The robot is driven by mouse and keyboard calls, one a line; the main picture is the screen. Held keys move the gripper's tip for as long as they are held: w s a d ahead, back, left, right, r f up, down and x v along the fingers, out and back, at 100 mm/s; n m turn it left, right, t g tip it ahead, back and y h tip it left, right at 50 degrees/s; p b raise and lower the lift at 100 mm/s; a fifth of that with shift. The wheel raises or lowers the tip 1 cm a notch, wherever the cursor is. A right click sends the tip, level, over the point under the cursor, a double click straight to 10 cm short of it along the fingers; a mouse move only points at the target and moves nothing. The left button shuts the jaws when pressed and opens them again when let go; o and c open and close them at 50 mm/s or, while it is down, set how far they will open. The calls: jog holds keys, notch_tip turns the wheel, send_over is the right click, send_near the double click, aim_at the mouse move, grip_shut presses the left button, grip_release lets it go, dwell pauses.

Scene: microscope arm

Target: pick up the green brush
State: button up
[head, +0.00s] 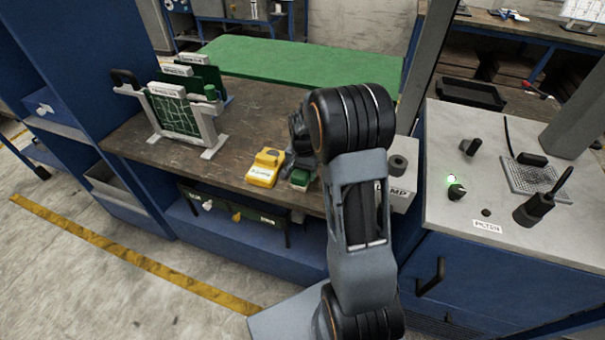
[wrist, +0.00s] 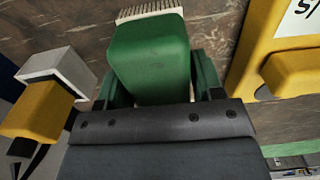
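The green brush (head: 300,177) rests on the brown workbench near its front edge, beside a yellow labelled block. In the wrist view the brush (wrist: 150,55) is a green block with pale bristles at its far end. The fingers look apart, and I see no clear grip on the brush. In the head view my arm hides part of the gripper and the bench behind it.
The yellow block (head: 265,167) stands close to the left of the brush. Racked circuit boards (head: 178,112) stand at the back left. A grey box (head: 398,190) is right of my arm. A control console (head: 500,200) stands at the far right.

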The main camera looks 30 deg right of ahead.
jog(key=c, duration=0.6)
jog(key=shift+r, duration=0.5)
notch_tip(320, 180, up, 2)
jog(key=shift+r, duration=0.1)
jog(key=s+d+r+b, duration=0.2)
jog(key=s+d+r, duration=0.1)
jog(key=s+r, duration=0.7)
jog(key=s, duration=0.3)
jog(key=shift+s, duration=0.3)
